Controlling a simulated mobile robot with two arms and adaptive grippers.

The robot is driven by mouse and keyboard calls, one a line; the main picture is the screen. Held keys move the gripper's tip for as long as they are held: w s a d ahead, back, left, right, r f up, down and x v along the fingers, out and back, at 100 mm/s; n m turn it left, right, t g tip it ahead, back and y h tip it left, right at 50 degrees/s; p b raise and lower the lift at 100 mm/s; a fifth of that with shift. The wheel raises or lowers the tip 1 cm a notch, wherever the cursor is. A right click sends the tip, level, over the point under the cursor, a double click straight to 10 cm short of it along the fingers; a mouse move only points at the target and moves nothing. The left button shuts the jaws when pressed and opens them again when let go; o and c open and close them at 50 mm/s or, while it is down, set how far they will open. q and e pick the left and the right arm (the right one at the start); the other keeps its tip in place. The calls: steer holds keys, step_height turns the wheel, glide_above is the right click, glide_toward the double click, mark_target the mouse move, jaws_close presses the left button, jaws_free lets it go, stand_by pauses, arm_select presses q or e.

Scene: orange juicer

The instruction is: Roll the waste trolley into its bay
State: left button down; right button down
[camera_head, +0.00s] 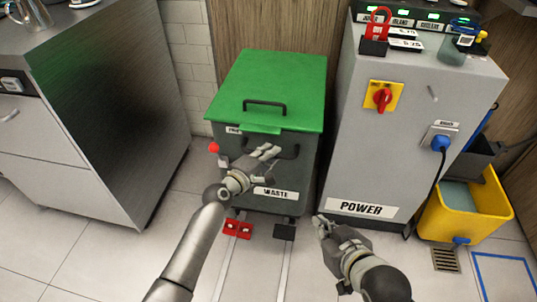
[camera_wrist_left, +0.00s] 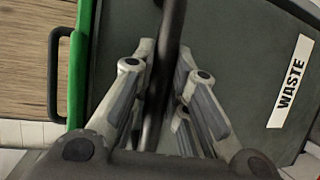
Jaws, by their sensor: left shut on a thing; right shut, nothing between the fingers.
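The waste trolley (camera_head: 303,168) is a dark grey bin with a closed green lid (camera_head: 270,85) and a WASTE label (camera_head: 275,193). It stands upright between the steel counter and the grey power cabinet, close to the wooden back wall. My left gripper (camera_head: 266,156) is shut on the dark front bar handle (camera_head: 288,152). In the left wrist view the handle (camera_wrist_left: 172,30) runs between the fingers. My right gripper (camera_head: 321,226) is shut and empty, low in front of the power cabinet. The wheels are mostly hidden.
Two floor rails (camera_head: 229,265) run from the trolley toward me. A red pedal (camera_head: 237,229) and a dark pedal (camera_head: 285,231) sit at its base. The steel counter (camera_head: 100,110) is left, the power cabinet (camera_head: 395,130) close right. A yellow bucket (camera_head: 470,208) stands further right.

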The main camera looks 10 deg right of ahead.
arm_select(q)
steer(key=c, duration=1.7)
jaws_free()
steer(key=shift+w+r, duration=0.15)
steer(key=shift+w, duration=0.05)
steer(key=shift+o, duration=1.4)
steer(key=shift+d, duration=0.1)
steer(key=shift+s, duration=0.1)
steer(key=v, duration=1.2)
